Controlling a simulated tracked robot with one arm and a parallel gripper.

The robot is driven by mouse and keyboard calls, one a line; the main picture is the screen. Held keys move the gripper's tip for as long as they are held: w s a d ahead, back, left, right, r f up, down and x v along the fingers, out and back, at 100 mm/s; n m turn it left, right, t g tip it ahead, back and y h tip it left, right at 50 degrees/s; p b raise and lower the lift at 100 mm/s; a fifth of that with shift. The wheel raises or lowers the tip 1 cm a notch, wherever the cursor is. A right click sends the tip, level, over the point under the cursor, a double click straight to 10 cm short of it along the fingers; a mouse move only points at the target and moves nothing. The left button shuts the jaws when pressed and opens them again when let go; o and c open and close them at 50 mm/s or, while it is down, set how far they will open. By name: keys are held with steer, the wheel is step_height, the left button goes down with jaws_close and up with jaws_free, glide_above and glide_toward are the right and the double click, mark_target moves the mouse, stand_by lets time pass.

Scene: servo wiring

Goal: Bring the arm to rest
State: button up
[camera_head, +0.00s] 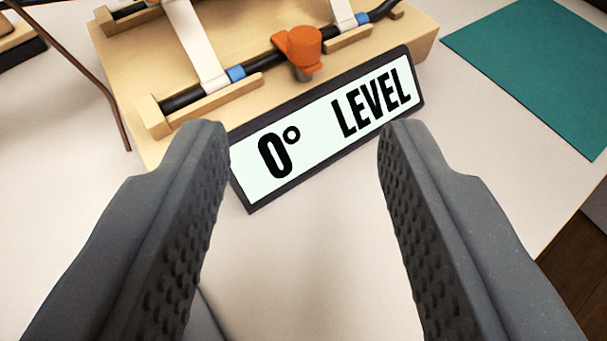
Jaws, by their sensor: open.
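My gripper (303,140) is open, with its two dark grey, dimpled fingers spread wide. Nothing is held between the fingers. Beyond the fingertips, a dark-framed sign (322,128) reads "0° LEVEL" and stands at the front of a wooden fixture (140,62). The left fingertip overlaps the sign's left end in the picture, and the right fingertip lies just below its right part. I cannot tell whether either finger touches it.
On the fixture are a black cable (262,63) with blue bands, white straps (195,42) and an orange clamp-like part (300,48). A teal mat (535,62) lies at the upper right. The pale table (300,270) is bare in front, with its edge at the right.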

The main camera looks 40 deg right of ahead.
steer(key=shift+s+a+r, duration=0.2)
steer(key=shift+s+a, duration=0.1)
steer(key=shift+s, duration=0.15)
